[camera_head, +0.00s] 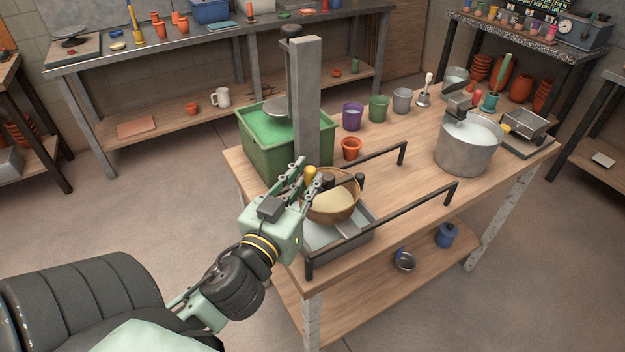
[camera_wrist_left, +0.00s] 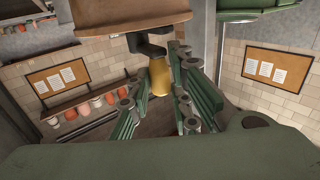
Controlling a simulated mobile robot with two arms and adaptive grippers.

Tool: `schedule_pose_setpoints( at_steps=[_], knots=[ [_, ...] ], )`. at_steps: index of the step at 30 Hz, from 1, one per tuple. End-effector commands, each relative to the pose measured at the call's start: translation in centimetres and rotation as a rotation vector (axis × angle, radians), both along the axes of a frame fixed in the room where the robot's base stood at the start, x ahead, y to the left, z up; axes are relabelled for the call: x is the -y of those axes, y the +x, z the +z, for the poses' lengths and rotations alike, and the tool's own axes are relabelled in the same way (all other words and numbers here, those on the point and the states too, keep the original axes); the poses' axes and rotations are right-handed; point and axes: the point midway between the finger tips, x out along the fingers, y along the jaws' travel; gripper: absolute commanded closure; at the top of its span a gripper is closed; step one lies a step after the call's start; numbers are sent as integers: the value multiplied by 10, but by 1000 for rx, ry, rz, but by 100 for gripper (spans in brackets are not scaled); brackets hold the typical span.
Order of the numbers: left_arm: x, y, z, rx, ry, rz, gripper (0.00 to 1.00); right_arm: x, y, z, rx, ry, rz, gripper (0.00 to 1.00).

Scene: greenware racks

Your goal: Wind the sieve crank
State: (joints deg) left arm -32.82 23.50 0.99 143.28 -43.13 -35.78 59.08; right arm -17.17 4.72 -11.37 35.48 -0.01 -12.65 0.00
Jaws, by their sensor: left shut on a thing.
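The sieve (camera_head: 335,201) is a round wooden-rimmed bowl shape with pale material in it, set over a grey metal tray (camera_head: 345,246) on the wooden table. Its crank has a yellow knob (camera_head: 309,174) at the sieve's left side. My left gripper (camera_head: 308,178) is shut on this knob. In the left wrist view the yellow knob (camera_wrist_left: 160,76) stands between the green fingers, below a dark crank arm (camera_wrist_left: 150,46) and the brown sieve rim (camera_wrist_left: 130,14). My right gripper is not in view.
A green tub (camera_head: 285,150) and a tall grey post (camera_head: 305,105) stand close behind the sieve. Black rails (camera_head: 400,225) run along both sides of it. Coloured cups (camera_head: 378,108) and a metal pot (camera_head: 467,150) stand farther right.

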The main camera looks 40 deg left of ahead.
Motion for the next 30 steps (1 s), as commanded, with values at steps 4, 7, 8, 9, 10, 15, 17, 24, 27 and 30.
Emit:
schedule_pose_setpoints(
  at_steps=[4, 7, 8, 9, 10, 15, 17, 24, 27, 30],
  knots=[
    [-10, 2, -1, -9, 3, -140, 100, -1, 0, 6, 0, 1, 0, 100],
    [-15, 4, 1, -10, 2, -236, 100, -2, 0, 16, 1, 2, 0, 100],
    [-16, 5, 1, -11, 3, -264, 100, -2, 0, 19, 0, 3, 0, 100],
    [-18, 6, 1, -11, 2, -303, 100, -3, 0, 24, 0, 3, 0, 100],
    [-19, 7, 2, -11, 0, -332, 100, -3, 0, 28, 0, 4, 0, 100],
    [-27, 12, 2, -10, -1, -491, 100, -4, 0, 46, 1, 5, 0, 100],
    [-30, 14, 1, -9, -3, -539, 100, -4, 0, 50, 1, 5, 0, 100],
    [-34, 20, -1, -4, -5, -675, 100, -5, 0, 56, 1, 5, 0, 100],
    [-35, 21, -2, -3, -7, -706, 100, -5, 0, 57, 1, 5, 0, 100],
    [-35, 21, -3, -4, -8, -721, 100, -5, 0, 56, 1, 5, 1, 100]
  ],
)
